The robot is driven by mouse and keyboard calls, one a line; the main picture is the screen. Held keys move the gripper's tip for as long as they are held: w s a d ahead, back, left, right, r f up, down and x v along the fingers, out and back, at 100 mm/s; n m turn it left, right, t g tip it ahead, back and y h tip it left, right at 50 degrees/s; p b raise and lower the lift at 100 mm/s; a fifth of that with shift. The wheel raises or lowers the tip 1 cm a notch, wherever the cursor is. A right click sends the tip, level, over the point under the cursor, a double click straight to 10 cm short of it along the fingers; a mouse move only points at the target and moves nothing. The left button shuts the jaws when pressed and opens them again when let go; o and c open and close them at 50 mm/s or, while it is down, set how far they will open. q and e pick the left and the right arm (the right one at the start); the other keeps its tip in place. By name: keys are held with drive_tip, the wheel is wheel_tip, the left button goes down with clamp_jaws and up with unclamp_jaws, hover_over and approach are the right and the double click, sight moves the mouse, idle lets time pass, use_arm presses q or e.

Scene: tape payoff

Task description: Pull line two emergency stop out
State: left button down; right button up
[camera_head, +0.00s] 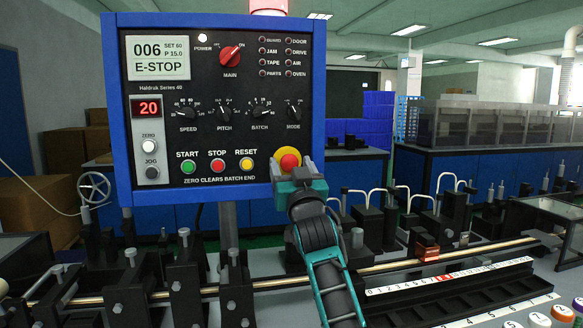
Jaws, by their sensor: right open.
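The emergency stop is a red mushroom button (288,158) on a yellow base at the lower right of the blue-framed control panel (220,130). The panel display (158,58) reads "006", "SET 60", "P 15.0" and "E-STOP". My right gripper (290,170) is open, just in front of and below the red button, with its fingers near the button's lower left and right sides. It covers the button's lower part, and I cannot tell whether the fingers touch it. My left gripper is not in view.
Left of the button are the green START (187,167), red SPOT-like STOP (217,165) and yellow RESET (246,164) buttons. A red MAIN knob (230,56) is above. Below runs a metal rod (390,266) among black clamps, with a white scale (450,276) beside it.

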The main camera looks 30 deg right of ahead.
clamp_jaws()
idle(0.7)
